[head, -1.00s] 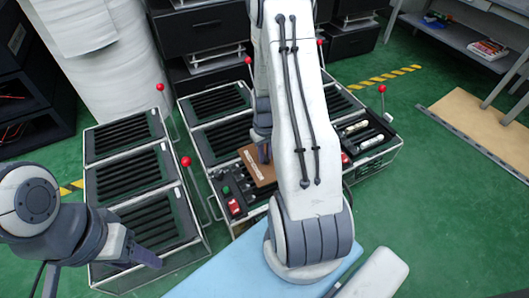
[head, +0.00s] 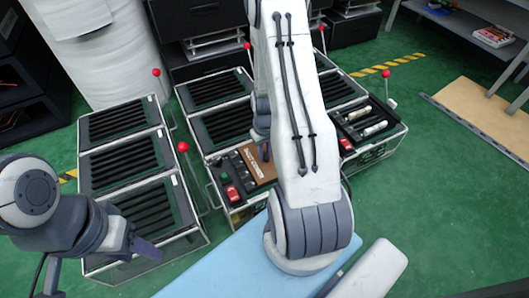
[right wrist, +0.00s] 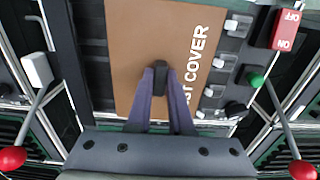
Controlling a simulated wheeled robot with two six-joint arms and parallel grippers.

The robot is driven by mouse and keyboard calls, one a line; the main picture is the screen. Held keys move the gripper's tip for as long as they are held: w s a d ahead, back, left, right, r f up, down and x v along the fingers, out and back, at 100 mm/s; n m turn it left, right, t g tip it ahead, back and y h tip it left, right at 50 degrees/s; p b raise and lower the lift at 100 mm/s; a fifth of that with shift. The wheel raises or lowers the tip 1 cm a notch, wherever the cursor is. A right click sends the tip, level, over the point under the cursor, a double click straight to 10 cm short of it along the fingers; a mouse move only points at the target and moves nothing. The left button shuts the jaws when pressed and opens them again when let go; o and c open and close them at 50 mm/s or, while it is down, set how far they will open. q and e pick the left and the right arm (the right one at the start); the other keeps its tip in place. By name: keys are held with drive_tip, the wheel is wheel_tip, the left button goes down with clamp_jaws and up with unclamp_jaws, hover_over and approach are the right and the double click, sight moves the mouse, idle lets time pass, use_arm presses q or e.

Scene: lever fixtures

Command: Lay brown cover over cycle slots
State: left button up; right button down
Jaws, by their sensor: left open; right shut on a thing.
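The brown cover (head: 262,171) is a flat board with white lettering that includes "COVER". It lies over or just above the black control panel of the middle fixture; I cannot tell whether it touches. In the right wrist view the cover (right wrist: 135,55) fills the upper middle. My right gripper (right wrist: 160,72) is shut on a small dark grip on the cover. In the head view my right gripper (head: 265,152) is partly hidden by its own arm. Any slots under the cover are hidden. My left gripper (head: 150,247) is open and empty by the left fixture.
A red ON/OFF switch (right wrist: 287,28), a green button (right wrist: 257,80) and small white-and-grey switches sit right of the cover. Red-knobbed levers (head: 183,147) stand around the fixtures. A slotted fixture (head: 125,160) is at left. Two pale cylinders lie in a tray (head: 358,118) at right.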

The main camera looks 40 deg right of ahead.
drive_tip(key=c, duration=0.7)
unclamp_jaws()
drive_tip(key=shift+c, duration=0.2)
wheel_tip(320, 180, up, 10)
drive_tip(key=p, duration=0.6)
drive_tip(key=shift+r, duration=0.25)
